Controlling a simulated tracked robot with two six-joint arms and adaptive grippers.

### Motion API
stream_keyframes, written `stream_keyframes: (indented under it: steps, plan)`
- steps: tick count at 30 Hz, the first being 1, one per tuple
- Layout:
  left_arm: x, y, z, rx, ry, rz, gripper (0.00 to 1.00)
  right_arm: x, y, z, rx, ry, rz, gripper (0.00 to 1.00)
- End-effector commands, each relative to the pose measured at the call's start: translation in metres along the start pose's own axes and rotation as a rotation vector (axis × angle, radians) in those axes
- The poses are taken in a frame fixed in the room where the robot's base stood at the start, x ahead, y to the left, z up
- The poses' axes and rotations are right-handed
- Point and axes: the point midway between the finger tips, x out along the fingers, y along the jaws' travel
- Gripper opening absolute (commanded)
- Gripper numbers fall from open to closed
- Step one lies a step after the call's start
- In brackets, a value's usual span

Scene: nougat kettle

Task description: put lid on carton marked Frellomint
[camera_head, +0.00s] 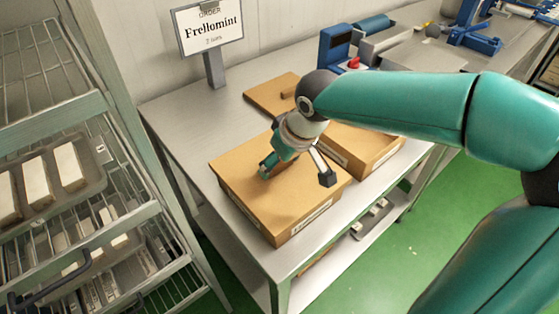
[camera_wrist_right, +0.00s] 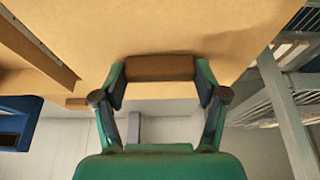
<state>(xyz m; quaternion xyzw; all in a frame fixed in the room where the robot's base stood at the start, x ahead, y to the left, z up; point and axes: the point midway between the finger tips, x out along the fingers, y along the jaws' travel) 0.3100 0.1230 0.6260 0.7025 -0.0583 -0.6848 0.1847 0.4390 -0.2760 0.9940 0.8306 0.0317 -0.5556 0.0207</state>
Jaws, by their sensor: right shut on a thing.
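My right gripper (camera_head: 296,172) is over the front carton (camera_head: 305,224), which stands near the table's front corner. In the right wrist view the right gripper (camera_wrist_right: 160,84) is shut on the brown handle block (camera_wrist_right: 160,67) of a flat cardboard lid (camera_wrist_right: 185,25). In the head view this lid (camera_head: 240,172) covers the top of the front carton, and I see no clear gap between them. The carton's white side label is too small to read. A sign (camera_head: 209,32) behind reads Frellomint. My left gripper is not in view.
A second carton (camera_head: 375,155) stands behind to the right, partly hidden by my right arm. Another lid with a handle (camera_head: 262,95) lies at the back. A wire rack (camera_head: 110,200) with trays of white bars is at left. Blue equipment (camera_head: 335,45) stands farther back.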

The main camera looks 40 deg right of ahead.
Motion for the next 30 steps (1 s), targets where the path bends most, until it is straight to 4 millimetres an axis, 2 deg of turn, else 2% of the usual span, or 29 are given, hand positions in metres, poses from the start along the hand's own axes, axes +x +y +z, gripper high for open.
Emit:
stream_keyframes:
  steps: [30]
  plan:
    - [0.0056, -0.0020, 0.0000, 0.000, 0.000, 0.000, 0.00, 0.0044, -0.0004, 0.0015, -0.001, 0.001, 0.000, 0.37]
